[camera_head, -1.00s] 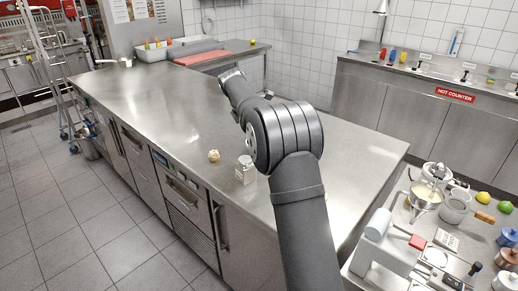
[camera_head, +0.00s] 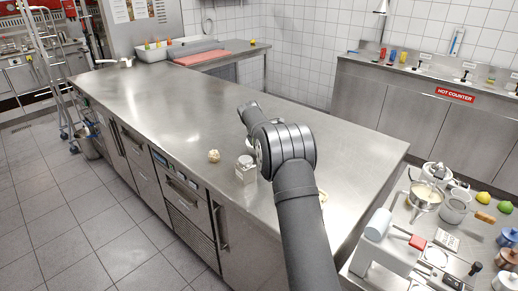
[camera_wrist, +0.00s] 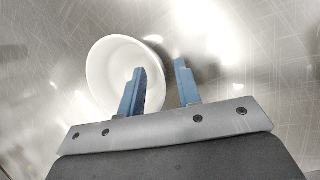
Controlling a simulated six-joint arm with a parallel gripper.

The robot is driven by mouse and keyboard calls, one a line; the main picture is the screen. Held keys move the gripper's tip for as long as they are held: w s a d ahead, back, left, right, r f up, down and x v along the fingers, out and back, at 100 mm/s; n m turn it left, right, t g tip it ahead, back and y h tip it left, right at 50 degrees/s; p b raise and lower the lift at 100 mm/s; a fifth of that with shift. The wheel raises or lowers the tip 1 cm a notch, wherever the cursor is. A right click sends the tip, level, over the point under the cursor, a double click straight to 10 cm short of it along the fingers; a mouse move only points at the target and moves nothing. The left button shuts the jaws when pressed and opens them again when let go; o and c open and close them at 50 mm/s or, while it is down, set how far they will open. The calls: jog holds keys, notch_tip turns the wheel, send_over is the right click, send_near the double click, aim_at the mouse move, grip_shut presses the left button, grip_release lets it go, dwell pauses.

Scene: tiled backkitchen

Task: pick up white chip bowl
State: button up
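The white chip bowl (camera_wrist: 98,72) shows from above in the wrist view, left of centre, on the steel worktop. My gripper (camera_wrist: 159,66) has two blue fingers spread apart with nothing held between them. The left finger overlaps the bowl's inside in the picture, and the right finger is just outside its right rim. I cannot tell how high the fingertips are above the rim.
The long steel worktop (camera_head: 150,95) is mostly clear. A small beige lump (camera_head: 214,156) and a clear jar with a pale lid (camera_head: 245,170) stand near its front edge, left of my arm. A pale object (camera_head: 322,195) shows partly behind my arm. A crowded side table (camera_head: 395,262) is at right.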

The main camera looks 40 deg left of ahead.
jog(key=shift+w+f, duration=0.2)
jog(key=shift+f, duration=0.25)
grip_shut()
jog(key=shift+r, duration=0.1)
